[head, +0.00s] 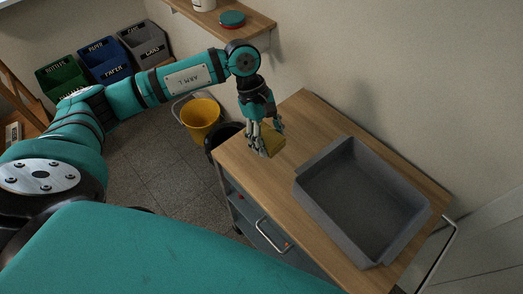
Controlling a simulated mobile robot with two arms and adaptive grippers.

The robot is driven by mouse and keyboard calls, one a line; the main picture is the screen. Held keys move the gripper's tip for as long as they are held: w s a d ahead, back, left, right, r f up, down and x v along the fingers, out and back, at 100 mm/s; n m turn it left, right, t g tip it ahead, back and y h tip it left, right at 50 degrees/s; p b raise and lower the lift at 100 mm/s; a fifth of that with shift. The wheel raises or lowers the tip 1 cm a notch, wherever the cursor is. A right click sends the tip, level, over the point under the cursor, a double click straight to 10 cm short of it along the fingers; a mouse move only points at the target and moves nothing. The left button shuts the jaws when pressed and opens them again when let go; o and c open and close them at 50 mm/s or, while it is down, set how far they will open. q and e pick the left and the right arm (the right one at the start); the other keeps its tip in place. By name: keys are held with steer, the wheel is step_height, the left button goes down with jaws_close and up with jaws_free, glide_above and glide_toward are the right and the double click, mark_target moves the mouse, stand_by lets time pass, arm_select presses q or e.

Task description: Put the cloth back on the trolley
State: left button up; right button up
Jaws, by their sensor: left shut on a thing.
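My left gripper (266,138) is over the left end of the wooden-topped trolley (297,122), pointing down. Part of the cloth is hidden by the fingers. My right gripper is not in view.
A grey tray (321,161) takes up the right part of the trolley top. A yellow bucket (201,117) stands on the floor behind. Green, blue and grey bins (104,62) stand at the back left. A wall shelf (213,22) holds a teal-topped round thing (232,18).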

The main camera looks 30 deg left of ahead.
mark_target(271, 162)
arm_select(q)
steer(key=n, duration=0.2)
steer(key=w+a+f+n+t+p, duration=0.1)
steer(key=n, duration=0.1)
steer(key=shift+f, duration=0.15)
steer(key=f, duration=0.1)
steer(key=f+p, duration=0.1)
steer(key=f, duration=0.1)
steer(key=shift+w+a+f, duration=0.1)
steer(key=shift+w+f, duration=0.1)
steer(key=shift+w, duration=0.05)
step_height(271, 162, down, 3)
steer(key=shift+r+p, duration=0.15)
steer(key=shift+p, duration=0.35)
step_height(271, 162, down, 2)
steer(key=shift+f+p, duration=0.1)
steer(key=shift+p, duration=0.25)
steer(key=shift+f, duration=0.35)
steer(key=shift+t, duration=0.3)
steer(key=shift+f, duration=0.2)
steer(key=o, duration=1.1)
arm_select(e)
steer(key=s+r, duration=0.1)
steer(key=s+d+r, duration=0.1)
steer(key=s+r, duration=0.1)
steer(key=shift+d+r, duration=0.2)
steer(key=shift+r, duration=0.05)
